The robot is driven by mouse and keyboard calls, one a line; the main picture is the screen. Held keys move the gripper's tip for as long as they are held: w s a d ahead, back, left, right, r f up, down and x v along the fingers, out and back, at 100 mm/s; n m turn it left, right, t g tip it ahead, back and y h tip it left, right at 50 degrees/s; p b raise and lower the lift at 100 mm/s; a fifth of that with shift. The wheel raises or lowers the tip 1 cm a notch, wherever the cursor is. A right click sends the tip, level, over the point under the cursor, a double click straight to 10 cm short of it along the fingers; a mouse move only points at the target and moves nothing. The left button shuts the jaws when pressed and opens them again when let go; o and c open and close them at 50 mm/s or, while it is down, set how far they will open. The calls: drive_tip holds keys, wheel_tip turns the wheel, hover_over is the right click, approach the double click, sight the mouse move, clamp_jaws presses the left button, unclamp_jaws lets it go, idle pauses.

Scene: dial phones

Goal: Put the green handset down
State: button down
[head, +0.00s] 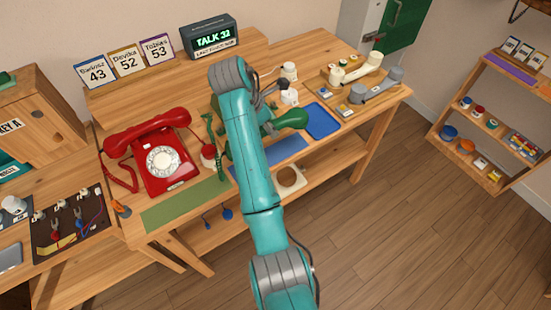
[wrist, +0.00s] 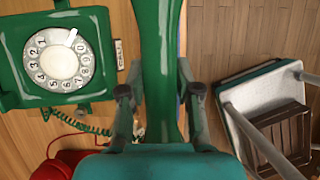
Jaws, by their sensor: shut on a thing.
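The green handset (head: 291,118) is held in my gripper, and its one rounded end shows to the right of my arm in the head view. In the wrist view the handset (wrist: 158,45) runs lengthwise between both fingers of my gripper (wrist: 158,93), which is shut on it. The green phone base (wrist: 30,62) with its white dial (wrist: 57,59) lies left of the handset, apart from it. A green coiled cord (wrist: 80,125) shows below the base. In the head view my arm hides most of the green base.
A red phone (head: 163,160) with its handset on stands left of my arm. A green mat (head: 185,205), blue mat (head: 270,156) and blue tray (head: 322,120) lie on the bench. Cream (head: 362,68) and grey (head: 378,86) handsets lie right. A sign (head: 210,38) reads "TALK 32".

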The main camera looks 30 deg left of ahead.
wheel_tip(320, 180, down, 9)
drive_tip(key=shift+f, duration=0.15)
idle(0.4)
drive_tip(key=shift+f, duration=0.15)
drive_tip(key=c, duration=0.8)
unclamp_jaws()
